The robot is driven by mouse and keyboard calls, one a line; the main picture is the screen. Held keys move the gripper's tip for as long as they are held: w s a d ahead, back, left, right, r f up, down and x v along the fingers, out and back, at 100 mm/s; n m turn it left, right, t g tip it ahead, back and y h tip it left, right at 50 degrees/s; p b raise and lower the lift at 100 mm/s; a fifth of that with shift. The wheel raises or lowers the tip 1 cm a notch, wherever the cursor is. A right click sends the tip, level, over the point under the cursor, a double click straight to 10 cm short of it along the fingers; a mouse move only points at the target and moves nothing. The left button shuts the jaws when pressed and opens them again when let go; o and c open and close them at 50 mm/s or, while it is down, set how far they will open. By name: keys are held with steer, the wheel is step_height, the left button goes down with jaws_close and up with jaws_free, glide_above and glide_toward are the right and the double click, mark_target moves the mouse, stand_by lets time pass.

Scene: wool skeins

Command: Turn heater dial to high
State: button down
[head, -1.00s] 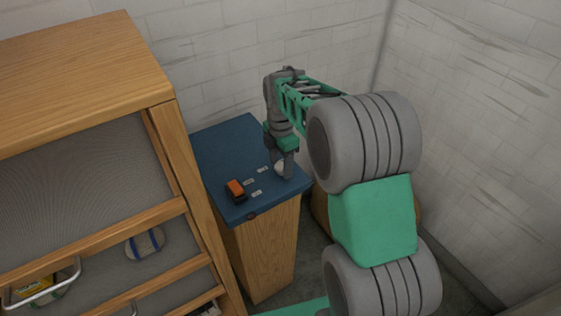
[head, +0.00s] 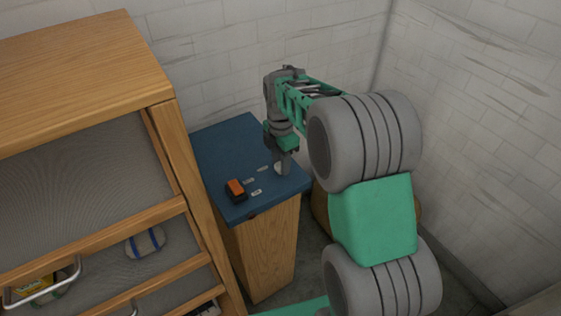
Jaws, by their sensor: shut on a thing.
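A small whitish dial (head: 279,168) sits on the blue top of a wooden pedestal, close to its right edge. My gripper (head: 283,166) points down over it and is shut on it, hiding most of the dial. Small white labels (head: 256,192) lie on the blue top to the left of the dial, too small to read. The dial's exact setting cannot be told.
An orange switch on a dark base (head: 236,188) stands on the blue top (head: 225,150), front left of my gripper. A wooden shelf unit (head: 85,60) with wire handles and a skein (head: 145,242) is close on the left. Brick walls (head: 230,60) stand behind and right.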

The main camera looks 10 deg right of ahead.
steer(key=shift+m, duration=0.4)
steer(key=m, duration=0.3)
steer(key=shift+m, duration=0.4)
steer(key=m, duration=0.4)
steer(key=shift+m, duration=0.3)
steer(key=m, duration=0.8)
steer(key=shift+m, duration=0.3)
steer(key=c, duration=1)
jaws_free()
steer(key=shift+o, duration=0.2)
